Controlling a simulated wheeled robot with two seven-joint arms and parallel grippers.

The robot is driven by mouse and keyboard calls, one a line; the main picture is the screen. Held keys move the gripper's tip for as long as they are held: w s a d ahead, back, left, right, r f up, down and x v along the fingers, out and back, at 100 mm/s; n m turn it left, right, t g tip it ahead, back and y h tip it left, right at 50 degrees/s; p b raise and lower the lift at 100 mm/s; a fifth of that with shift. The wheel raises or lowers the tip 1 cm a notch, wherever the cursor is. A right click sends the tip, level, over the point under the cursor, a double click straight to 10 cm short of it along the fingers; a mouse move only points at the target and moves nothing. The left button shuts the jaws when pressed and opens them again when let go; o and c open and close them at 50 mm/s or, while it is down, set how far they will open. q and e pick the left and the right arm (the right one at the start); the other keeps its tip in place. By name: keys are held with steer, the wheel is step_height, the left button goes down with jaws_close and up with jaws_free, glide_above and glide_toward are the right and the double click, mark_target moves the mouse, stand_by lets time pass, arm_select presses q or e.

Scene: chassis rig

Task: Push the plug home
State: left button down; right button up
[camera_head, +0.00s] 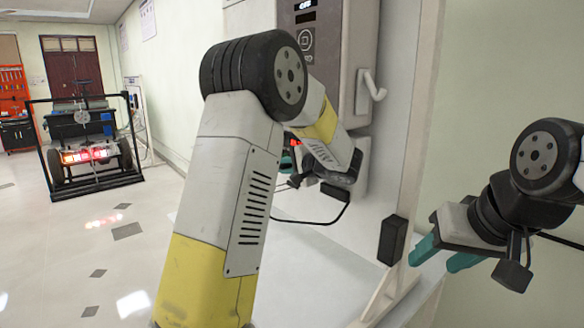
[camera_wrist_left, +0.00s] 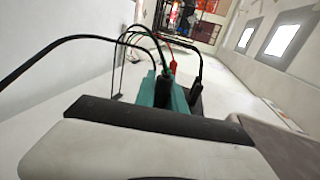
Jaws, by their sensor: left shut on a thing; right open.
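My left arm reaches across the middle of the head view to a grey wall unit (camera_head: 340,60). Its gripper (camera_head: 291,160) is mostly hidden behind its own wrist; a bit of teal finger and a red spot show there. In the left wrist view the teal fingers are shut on a black plug (camera_wrist_left: 163,90) with a cable. A red plug (camera_wrist_left: 173,67) and another black plug (camera_wrist_left: 196,92) stand close beside it. Whether the held plug is seated is hidden. My right gripper (camera_head: 446,257) is open and empty at the right, its teal fingers apart.
A black cable (camera_head: 318,221) hangs below the left wrist. A grey hook (camera_head: 372,84) sticks out of the wall unit. A black block (camera_head: 393,240) sits on the panel's lower edge. A wheeled chassis in a black frame (camera_head: 50,155) stands far left; the floor between is clear.

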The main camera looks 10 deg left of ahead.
arm_select(q)
steer(key=shift+w+d, duration=0.45)
steer(key=shift+w, duration=0.15)
steer(key=c, duration=1.3)
jaws_free()
steer(key=v, duration=0.7)
steer(key=shift+s+d+r, duration=0.1)
steer(key=shift+s+d, duration=0.1)
steer(key=shift+d, duration=0.15)
